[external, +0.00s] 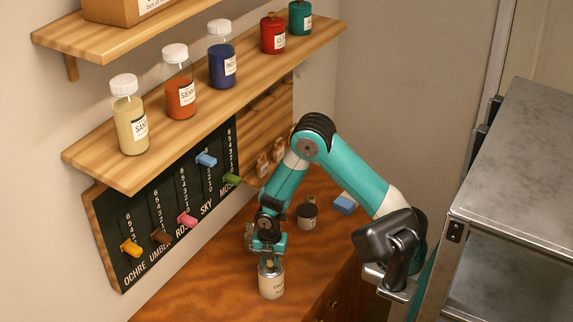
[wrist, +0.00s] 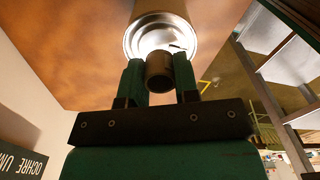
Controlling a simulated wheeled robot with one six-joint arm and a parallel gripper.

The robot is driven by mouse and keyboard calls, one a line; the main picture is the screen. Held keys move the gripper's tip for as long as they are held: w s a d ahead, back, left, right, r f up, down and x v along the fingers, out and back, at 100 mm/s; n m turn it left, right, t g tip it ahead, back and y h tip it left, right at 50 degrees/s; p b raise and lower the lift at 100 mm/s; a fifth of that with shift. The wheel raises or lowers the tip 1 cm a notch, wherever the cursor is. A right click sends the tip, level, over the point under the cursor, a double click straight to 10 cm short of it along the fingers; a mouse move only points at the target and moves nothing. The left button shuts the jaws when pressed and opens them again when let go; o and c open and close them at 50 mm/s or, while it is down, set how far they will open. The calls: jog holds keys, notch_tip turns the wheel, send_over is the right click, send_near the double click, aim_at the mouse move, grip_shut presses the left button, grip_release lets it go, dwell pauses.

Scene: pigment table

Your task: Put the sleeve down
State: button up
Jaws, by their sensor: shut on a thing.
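My gripper (external: 268,256) points down and is shut on the sleeve (wrist: 160,73), a short brown cylinder between its green fingertips in the wrist view (wrist: 159,72). A cream can (external: 271,284) with dark lettering is directly below my gripper in the external view. Its shiny metal top (wrist: 142,38) shows just beyond the sleeve in the wrist view. The sleeve lines up with the can's top; I cannot tell whether it touches or is joined to it. The can appears upright on the wooden table (external: 205,285).
A dark-lidded jar (external: 307,214) and a blue block (external: 345,203) are on the table behind my gripper. A slider board (external: 175,215) is on the wall at left, under a shelf (external: 100,163) of bottles. A metal cabinet (external: 520,150) is at right. The table's front left is clear.

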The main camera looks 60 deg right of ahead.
jog(key=shift+f, duration=0.8)
jog(key=shift+f, duration=0.2)
jog(key=o, duration=0.9)
jog(key=shift+r, duration=0.1)
jog(key=shift+r, duration=0.1)
